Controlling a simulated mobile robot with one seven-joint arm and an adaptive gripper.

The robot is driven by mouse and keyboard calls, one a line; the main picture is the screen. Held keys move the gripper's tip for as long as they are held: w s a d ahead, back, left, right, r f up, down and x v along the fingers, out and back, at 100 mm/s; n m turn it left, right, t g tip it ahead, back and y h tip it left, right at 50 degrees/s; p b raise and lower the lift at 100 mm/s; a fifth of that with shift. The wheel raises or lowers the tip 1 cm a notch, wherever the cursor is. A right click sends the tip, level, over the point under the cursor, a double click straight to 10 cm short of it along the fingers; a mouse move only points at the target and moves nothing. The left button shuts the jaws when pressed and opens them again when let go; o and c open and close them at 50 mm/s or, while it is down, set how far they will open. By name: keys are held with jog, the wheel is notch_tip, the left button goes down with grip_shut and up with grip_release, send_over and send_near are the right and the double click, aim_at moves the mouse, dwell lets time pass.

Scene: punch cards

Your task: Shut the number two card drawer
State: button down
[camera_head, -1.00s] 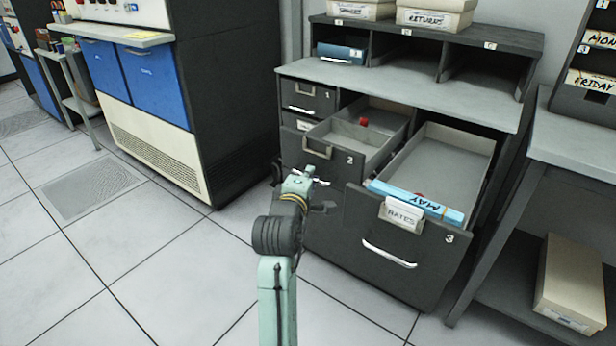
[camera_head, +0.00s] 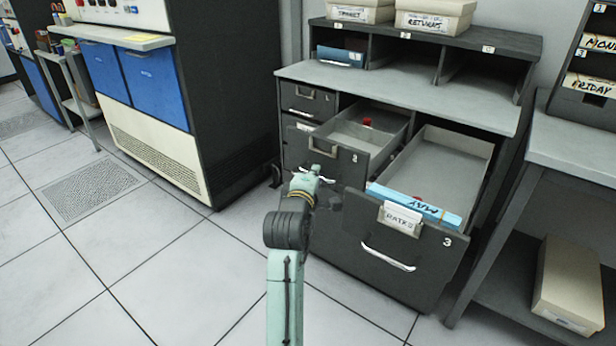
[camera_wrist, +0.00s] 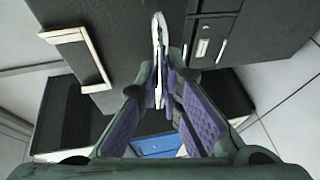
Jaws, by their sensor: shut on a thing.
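The number two drawer (camera_head: 341,161) is a dark metal drawer in the middle of the cabinet, partly pulled out. Its front has an empty-looking card holder (camera_head: 323,148) and a silver handle (camera_wrist: 158,40). A small red thing (camera_head: 367,122) is inside at the back. My gripper (camera_head: 316,180) is at this drawer's front. In the wrist view, its purple-padded fingers (camera_wrist: 158,88) are shut on the silver handle. My gripper and arm hide the drawer's lower front.
The number three drawer (camera_head: 440,262) to the right stands further out, with a blue MAY folder (camera_head: 415,203) inside. The number one drawer (camera_head: 306,99) is shut. A side table (camera_head: 575,145) stands at right. The tiled floor (camera_head: 170,260) at left is clear.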

aim_at(326, 167)
jog(key=w+d, duration=0.1)
jog(key=w+d+p, duration=0.1)
jog(key=w, duration=0.1)
jog(key=w+d, duration=0.1)
jog(key=w, duration=0.1)
jog(key=shift+d+r, duration=0.15)
jog(key=shift+d, duration=0.2)
jog(key=shift+w+d, duration=0.25)
jog(key=shift+w, duration=0.2)
jog(key=c, duration=1.7)
grip_release()
